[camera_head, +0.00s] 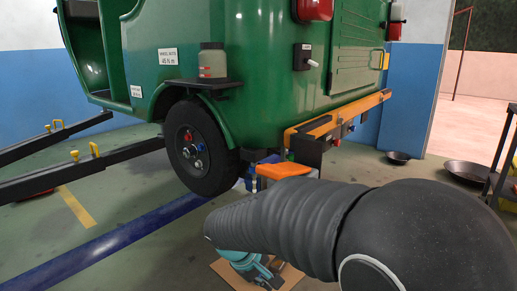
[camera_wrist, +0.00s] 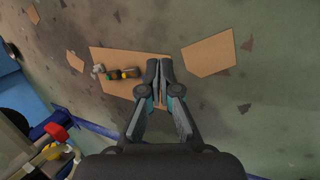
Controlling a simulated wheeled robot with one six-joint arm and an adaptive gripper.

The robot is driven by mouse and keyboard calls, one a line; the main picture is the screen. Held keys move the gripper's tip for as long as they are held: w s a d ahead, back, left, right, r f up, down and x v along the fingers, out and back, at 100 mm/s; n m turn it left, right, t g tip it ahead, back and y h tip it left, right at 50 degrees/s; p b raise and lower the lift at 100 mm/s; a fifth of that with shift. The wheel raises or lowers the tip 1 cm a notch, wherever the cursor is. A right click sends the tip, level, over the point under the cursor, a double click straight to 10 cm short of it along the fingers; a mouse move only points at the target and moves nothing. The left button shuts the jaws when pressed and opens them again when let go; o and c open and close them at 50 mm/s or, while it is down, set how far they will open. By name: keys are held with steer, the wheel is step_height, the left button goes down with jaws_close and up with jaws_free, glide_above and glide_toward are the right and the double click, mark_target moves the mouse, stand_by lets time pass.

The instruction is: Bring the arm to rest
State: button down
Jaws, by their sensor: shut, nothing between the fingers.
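My gripper (camera_wrist: 160,68) shows in the wrist view with its two dark fingers together at the tips and nothing between them. It points down over the edge of a brown cardboard sheet (camera_wrist: 118,58) on the floor. I cannot tell its exact height above it. In the head view my black ribbed arm reaches from the right toward the lower middle. It covers part of the floor behind it, and a teal part shows below its far end, over cardboard.
Several small parts (camera_wrist: 118,74) lie on the cardboard, left of the gripper. A second cardboard sheet (camera_wrist: 210,55) lies to the right. The green rickshaw (camera_head: 240,60), with its wheel (camera_head: 197,150), stands behind my arm. Black pans (camera_head: 465,171) lie at right. Open floor (camera_head: 110,205) lies at left.

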steer(key=s+d+r+m+t+y+p, duration=0.1)
steer(key=s+d+r+m+y+p, duration=0.1)
steer(key=s+d+r+m, duration=0.2)
steer(key=s+d+r+m+t+y+p, duration=0.2)
steer(key=s+d+r+m, duration=0.2)
steer(key=s+d+r, duration=0.6)
steer(key=s, duration=0.4)
steer(key=shift+s+r+m+y, duration=0.2)
steer(key=shift+s+m+y, duration=0.05)
steer(key=shift+m+y, duration=0.05)
